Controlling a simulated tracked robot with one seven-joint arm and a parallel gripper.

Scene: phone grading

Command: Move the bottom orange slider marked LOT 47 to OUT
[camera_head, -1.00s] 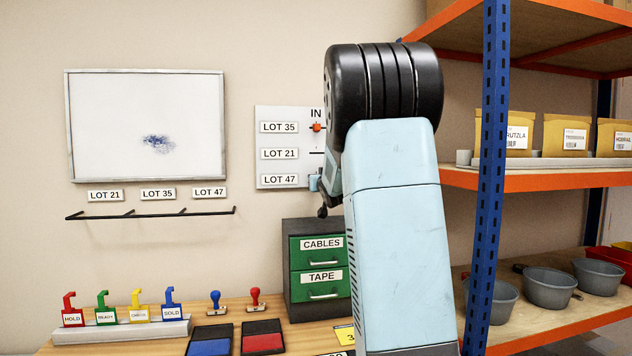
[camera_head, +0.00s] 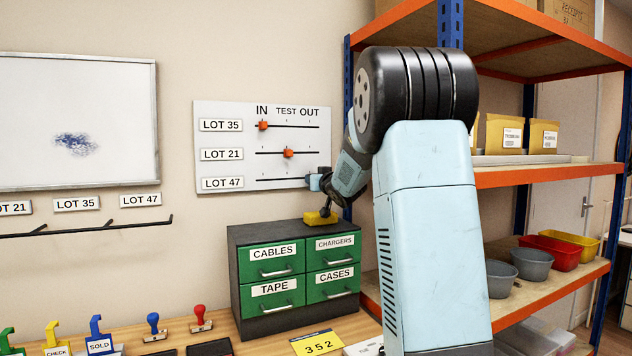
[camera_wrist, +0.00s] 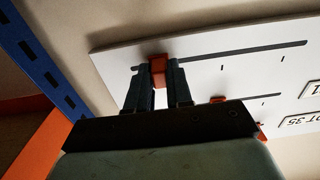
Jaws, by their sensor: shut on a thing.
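The white slider board (camera_head: 230,112) hangs on the wall, with IN, TEST and OUT along its top. My gripper (camera_head: 318,181) is at the right end of the bottom LOT 47 track (camera_head: 280,179), below OUT. In the wrist view its two fingers (camera_wrist: 160,90) are shut on the bottom orange slider (camera_wrist: 158,72), close to the track's end; a short piece of slot shows beyond it. That slider is hidden in the head view. The LOT 35 slider (camera_head: 262,125) is under IN. The LOT 21 slider (camera_head: 288,153) is near the middle, under TEST.
A green drawer cabinet (camera_head: 240,264) stands below the board, with a yellow object (camera_head: 320,217) on top under my gripper. A blue rack post (camera_head: 450,22) and orange-edged shelves (camera_head: 550,177) stand close on the right. A whiteboard (camera_head: 80,120) hangs on the left.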

